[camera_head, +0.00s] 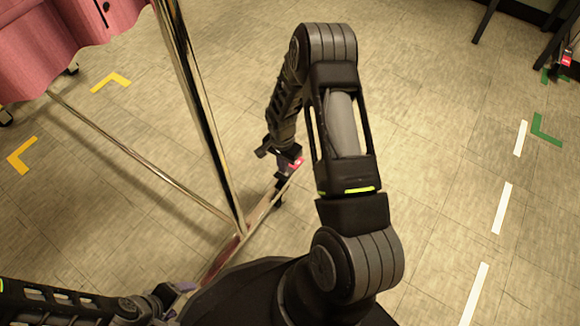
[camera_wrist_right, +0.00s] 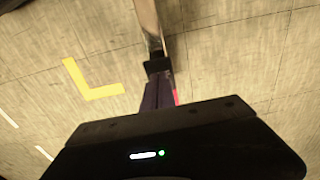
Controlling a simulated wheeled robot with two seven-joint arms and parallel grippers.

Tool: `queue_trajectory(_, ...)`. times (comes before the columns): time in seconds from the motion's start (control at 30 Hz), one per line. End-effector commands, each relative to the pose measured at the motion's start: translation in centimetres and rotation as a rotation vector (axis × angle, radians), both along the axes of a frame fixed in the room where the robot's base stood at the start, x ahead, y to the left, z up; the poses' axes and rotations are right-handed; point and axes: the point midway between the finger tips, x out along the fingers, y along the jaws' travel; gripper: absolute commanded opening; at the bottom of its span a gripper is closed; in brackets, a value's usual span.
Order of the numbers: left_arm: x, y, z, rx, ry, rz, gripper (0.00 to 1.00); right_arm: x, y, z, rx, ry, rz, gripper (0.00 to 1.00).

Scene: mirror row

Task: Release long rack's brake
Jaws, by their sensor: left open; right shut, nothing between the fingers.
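The long rack (camera_head: 200,120) is a chrome frame with a tall post, a long low bar and a foot bar. Its foot bar also shows in the right wrist view (camera_wrist_right: 148,22). A small red part (camera_head: 297,163), perhaps the brake pedal, shows at the foot bar's far end beside my right gripper (camera_head: 284,172). Red also shows beside the fingers in the right wrist view (camera_wrist_right: 176,97). My right gripper is shut and empty, pointing down at that end; contact cannot be told. My left gripper (camera_head: 178,302) is open and empty at the lower left, near the foot bar's near end.
Pink cloth (camera_head: 75,45) hangs at the upper left. Yellow corner marks (camera_head: 22,155) lie on the floor. Another wheeled frame with a red part (camera_head: 567,62) stands at the far upper right, near a green mark (camera_head: 543,132). Floor right of my arm is clear.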

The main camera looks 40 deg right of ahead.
Motion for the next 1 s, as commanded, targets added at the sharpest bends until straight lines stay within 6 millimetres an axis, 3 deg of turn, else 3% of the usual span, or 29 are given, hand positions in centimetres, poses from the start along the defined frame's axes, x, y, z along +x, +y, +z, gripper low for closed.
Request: queue_trajectory(1.0, 0.0, 0.0, -0.71, 0.0, 0.0, 0.0, 0.73, 0.01, 0.0, -0.89, 0.0, 0.0, 0.001, 0.0)
